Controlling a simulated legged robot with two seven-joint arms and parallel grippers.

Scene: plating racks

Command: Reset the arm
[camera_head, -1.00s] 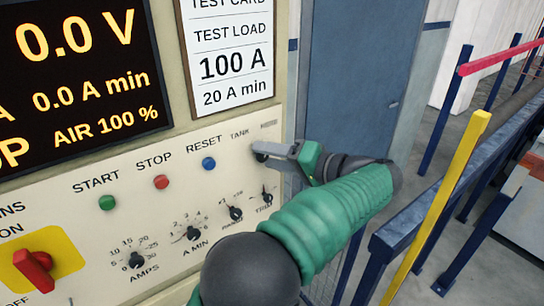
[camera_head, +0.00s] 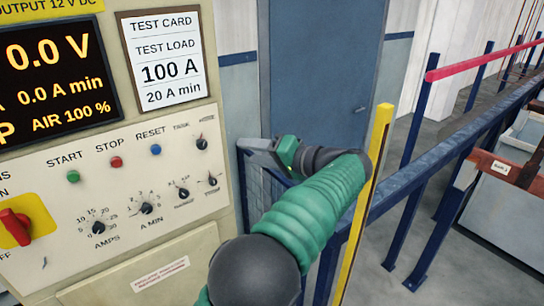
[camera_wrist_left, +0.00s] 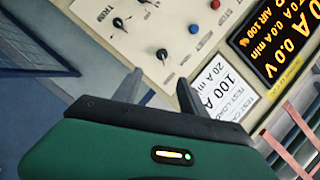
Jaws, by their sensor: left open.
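My left gripper (camera_head: 262,146) is at the end of the green arm, just right of the control panel (camera_head: 50,200) in the head view. It is open and empty, and apart from the panel's knobs. In the left wrist view its two fingers (camera_wrist_left: 158,92) stand apart with the panel beyond them. The tank knob (camera_head: 201,143) is at the panel's upper right, uncovered. My right gripper is not in view.
The panel carries a red mains switch (camera_head: 15,227), green, red and blue buttons, and several black knobs. A test card (camera_head: 167,60) hangs above. A blue door (camera_head: 325,70) stands behind. A yellow post (camera_head: 378,150) and blue rails (camera_head: 440,167) are close on the right.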

